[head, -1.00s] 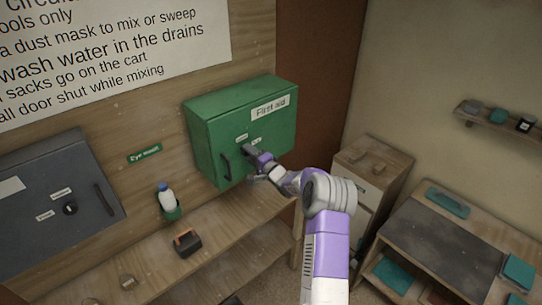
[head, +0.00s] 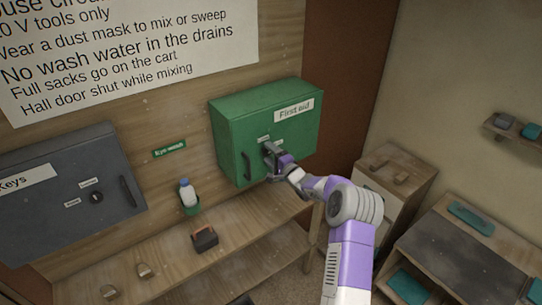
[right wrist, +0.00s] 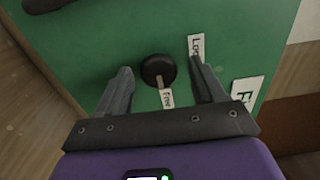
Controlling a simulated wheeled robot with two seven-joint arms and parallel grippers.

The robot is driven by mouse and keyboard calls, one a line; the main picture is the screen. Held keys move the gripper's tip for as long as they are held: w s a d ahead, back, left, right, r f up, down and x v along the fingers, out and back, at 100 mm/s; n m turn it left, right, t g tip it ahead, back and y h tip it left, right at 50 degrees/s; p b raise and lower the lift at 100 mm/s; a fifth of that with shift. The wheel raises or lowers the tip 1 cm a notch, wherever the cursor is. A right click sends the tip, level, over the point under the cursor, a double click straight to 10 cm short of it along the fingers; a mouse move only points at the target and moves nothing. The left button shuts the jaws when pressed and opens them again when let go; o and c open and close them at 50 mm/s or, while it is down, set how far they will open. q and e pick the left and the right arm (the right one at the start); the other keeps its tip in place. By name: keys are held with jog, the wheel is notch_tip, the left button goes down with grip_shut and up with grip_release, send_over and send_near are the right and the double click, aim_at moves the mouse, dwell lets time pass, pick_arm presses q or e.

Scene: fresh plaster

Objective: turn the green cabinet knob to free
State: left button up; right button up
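The green cabinet (head: 235,140), marked "First aid", hangs on the wooden wall with its door closed. In the right wrist view its round black knob (right wrist: 158,70) sits on the green door. A "Free" label (right wrist: 167,98) is beside the knob, and a pale mark on the knob's edge faces that label. Another label (right wrist: 196,47), partly hidden, starts with "Lo". My right gripper (right wrist: 161,68) is open, one finger on each side of the knob, with gaps showing. In the head view my right gripper (head: 272,158) is at the door and hides the knob. My left gripper is out of view.
The cabinet's dark handle (head: 246,166) is left of my gripper. A grey keys cabinet (head: 70,185) hangs at left. A bottle (head: 187,192) in a green holder is on the wall below, above a wooden bench (head: 250,215). A wooden cabinet (head: 395,180) stands at right.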

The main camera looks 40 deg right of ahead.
jog(key=shift+f, duration=0.1)
jog(key=shift+s+d, duration=0.1)
jog(key=shift+s, duration=0.55)
jog(key=s+b, duration=0.1)
jog(key=s, duration=0.5)
jog(key=shift+s+b, duration=0.15)
jog(key=shift+b, duration=0.25)
